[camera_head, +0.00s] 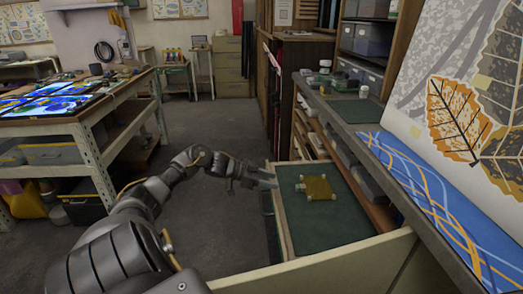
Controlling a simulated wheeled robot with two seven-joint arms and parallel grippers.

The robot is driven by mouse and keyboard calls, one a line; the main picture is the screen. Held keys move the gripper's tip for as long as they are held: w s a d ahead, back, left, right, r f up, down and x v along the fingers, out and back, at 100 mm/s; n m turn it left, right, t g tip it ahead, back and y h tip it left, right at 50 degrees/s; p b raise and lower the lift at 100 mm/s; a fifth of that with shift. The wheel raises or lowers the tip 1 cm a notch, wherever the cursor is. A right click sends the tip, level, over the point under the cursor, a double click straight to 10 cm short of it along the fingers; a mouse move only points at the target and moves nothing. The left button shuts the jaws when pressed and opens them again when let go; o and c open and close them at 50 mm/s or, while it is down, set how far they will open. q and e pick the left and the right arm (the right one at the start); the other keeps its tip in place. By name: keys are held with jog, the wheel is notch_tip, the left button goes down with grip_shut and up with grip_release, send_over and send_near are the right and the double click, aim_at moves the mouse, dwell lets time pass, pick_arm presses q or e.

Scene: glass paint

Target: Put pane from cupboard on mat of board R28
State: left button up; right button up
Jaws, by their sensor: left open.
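A small amber pane (319,188) with pale corner pieces lies flat on the dark green liner of an open drawer (345,226) at the lower right. My left gripper (273,179) is open and empty at the drawer's left edge, a little left of the pane and apart from it. A dark green mat (354,110) lies on the bench top beyond the drawer, with no pane on it. No label R28 can be read. My right gripper is not in view.
A blue board (428,200) with pale and yellow curves lies along the right bench, below a large leaf panel (465,95). Small jars (325,66) stand behind the mat. A workbench (85,120) with blue glass pieces stands left. The middle floor is clear.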

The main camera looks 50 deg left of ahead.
pick_arm(q)
jog(key=v, duration=0.3)
jog(key=shift+s+a+r, duration=0.1)
jog(key=shift+s+r, duration=0.05)
dwell(0.5)
